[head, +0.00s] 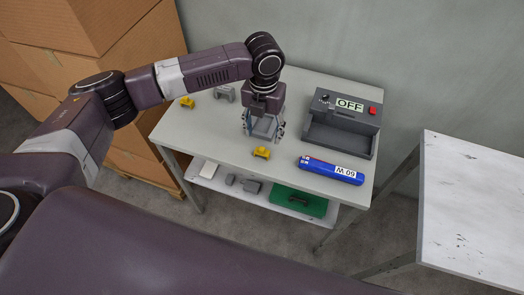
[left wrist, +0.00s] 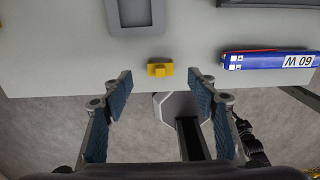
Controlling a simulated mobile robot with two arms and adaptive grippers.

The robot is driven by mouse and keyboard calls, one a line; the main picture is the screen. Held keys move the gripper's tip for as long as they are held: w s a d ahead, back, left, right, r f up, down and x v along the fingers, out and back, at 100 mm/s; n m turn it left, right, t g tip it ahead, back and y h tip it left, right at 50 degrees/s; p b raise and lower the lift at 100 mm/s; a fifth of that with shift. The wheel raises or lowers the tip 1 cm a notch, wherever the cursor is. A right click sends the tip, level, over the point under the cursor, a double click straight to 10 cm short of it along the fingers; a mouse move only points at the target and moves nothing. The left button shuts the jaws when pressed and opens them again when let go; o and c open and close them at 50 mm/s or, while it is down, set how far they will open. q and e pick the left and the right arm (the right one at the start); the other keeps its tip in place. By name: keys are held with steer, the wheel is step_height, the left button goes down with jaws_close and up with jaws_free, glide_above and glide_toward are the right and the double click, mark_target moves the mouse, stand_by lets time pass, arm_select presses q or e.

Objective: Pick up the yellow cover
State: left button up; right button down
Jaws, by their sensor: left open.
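A small yellow cover (head: 261,152) lies near the front edge of the grey table (head: 225,135). The cover also shows in the left wrist view (left wrist: 160,69), ahead of and between the fingertips. A second small yellow piece (head: 187,102) lies at the table's left side. My left gripper (head: 263,128) points down over the table, behind the front yellow cover in the head view. Its two blue-padded fingers (left wrist: 160,80) are wide apart with nothing between them. My right gripper is not in view.
A grey housing (left wrist: 135,30) lies just behind the front cover. A blue 60 W box (head: 331,170) is to its right, with a dark OFF device (head: 340,135) behind. A grey part (head: 224,93) stands at back left. The lower shelf holds a green board (head: 300,203).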

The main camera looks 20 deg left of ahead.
mark_target(263, 148)
arm_select(q)
steer(key=f, duration=0.2)
steer(key=f+p, duration=0.1)
steer(key=f, duration=0.1)
steer(key=f+p, duration=0.1)
steer(key=f, duration=0.1)
steer(key=shift+s+f, duration=0.15)
steer(key=shift+s, duration=0.1)
steer(key=shift+f, duration=0.65)
steer(key=shift+c, duration=0.7)
steer(key=c, duration=0.8)
